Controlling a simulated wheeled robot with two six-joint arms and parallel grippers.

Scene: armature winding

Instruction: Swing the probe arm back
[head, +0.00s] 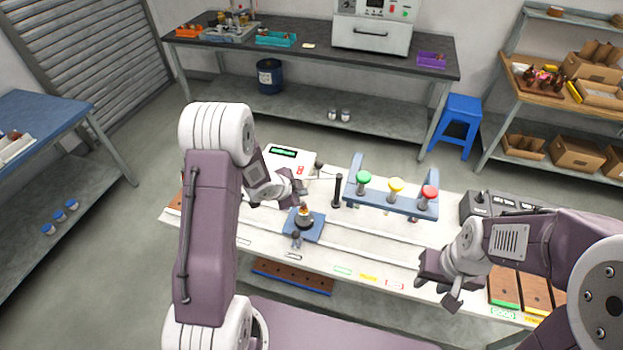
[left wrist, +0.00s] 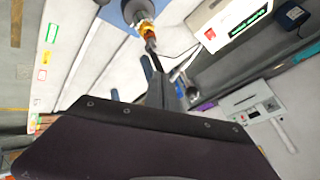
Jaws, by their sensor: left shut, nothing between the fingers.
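A small armature with a copper-coloured top (head: 304,212) stands upright on a blue fixture (head: 291,225) on the white bench; it also shows at the top of the left wrist view (left wrist: 146,28). A thin black upright post (head: 338,190), perhaps part of the probe stand, rises just right of it. I cannot clearly make out the probe arm. A white tester with a green display (head: 283,153) stands behind. My left gripper (head: 299,190) is shut and empty above and behind the armature, near the tester; its fingers (left wrist: 162,88) show in the left wrist view. My right gripper (head: 440,290) is open and empty over the bench's right front.
A blue rack (head: 392,204) with green, yellow and red knobs stands right of the post. A dark control box (head: 490,205) and wooden bins (head: 520,288) are at the right end. The white bench strip (head: 350,243) in front of the rack is clear.

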